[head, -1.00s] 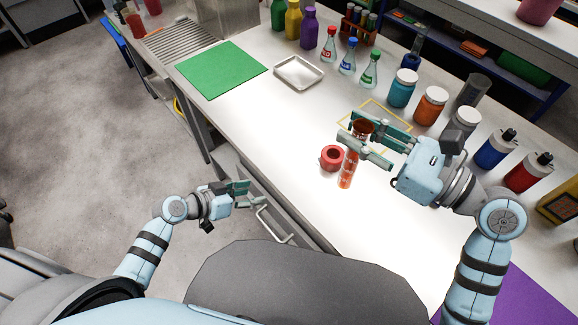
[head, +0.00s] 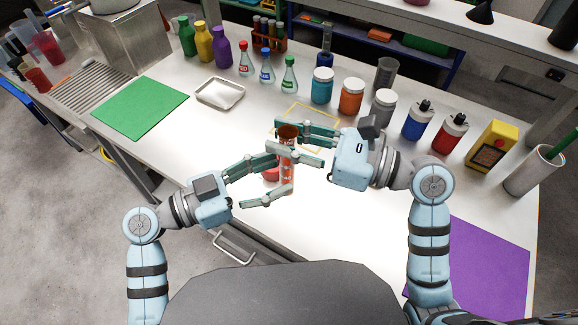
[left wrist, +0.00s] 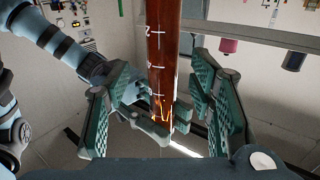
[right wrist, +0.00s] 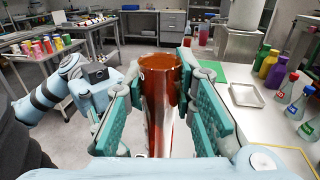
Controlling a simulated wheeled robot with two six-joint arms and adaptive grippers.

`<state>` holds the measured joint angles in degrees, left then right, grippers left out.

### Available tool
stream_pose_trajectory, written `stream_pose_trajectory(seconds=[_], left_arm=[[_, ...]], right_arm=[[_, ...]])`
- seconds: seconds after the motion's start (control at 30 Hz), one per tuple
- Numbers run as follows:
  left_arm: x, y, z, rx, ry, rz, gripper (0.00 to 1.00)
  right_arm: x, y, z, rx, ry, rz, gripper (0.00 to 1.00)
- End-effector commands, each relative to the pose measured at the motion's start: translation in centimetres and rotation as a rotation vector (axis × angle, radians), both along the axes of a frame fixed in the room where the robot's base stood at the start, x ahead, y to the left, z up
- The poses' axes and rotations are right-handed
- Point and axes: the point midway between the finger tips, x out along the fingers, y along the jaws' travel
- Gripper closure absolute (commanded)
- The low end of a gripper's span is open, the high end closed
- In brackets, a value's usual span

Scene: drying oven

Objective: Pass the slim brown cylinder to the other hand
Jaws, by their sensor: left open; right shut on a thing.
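The slim brown cylinder (head: 287,162) is a clear reddish-brown tube with white marks, held upright above the table. My right gripper (head: 290,140) is shut on its upper part; the cylinder's open top shows in the right wrist view (right wrist: 160,70). My left gripper (head: 277,178) is open, lower down, with its fingers on either side of the cylinder in the head view. In the left wrist view the cylinder (left wrist: 162,60) stands between the open left fingers (left wrist: 158,105), with no clear contact. The cylinder's lower end is partly hidden in the head view.
A yellow outline (head: 300,110), a metal tray (head: 220,93), a green mat (head: 140,107) and a purple mat (head: 480,255) lie around. Flasks and jars (head: 351,97) line the back.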

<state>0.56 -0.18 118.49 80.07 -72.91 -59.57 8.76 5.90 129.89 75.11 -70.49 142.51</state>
Motion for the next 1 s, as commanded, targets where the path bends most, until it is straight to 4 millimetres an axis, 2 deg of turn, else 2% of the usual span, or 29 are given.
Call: stream_pose_trajectory(seconds=[0.1,0.2,0.5,0.57,0.8,0.87,0.9,1.0], left_arm=[[0.8,-2.4,0.1,-0.006,0.001,0.0,0.51],[1.3,-3.6,0.1,-0.003,0.001,0.0,0.51],[1.5,-4.1,0.0,0.001,0.003,-0.001,0.51],[1.5,-4.1,0.0,0.001,0.003,-0.001,0.59],[1.4,-4.1,0.0,0.0,0.002,-0.001,0.97],[1.4,-4.1,0.0,0.0,0.002,-0.002,1.0],[1.4,-4.1,0.0,0.0,0.002,-0.002,1.0],[1.4,-4.1,0.0,0.0,0.002,-0.003,1.0]], right_arm=[[0.0,0.0,0.0,0.0,0.0,0.0,1.0],[0.0,0.0,0.0,0.0,0.0,0.0,1.0],[0.0,0.0,0.0,0.0,0.0,0.0,1.0],[0.0,0.0,0.0,0.0,0.0,0.0,1.0],[0.0,0.0,0.0,0.001,0.0,-0.001,1.0],[0.0,0.0,0.0,0.0,-0.001,-0.001,1.0],[0.0,0.0,0.0,0.0,-0.001,-0.001,0.74],[0.0,0.0,0.0,0.0,-0.001,-0.001,0.58]])
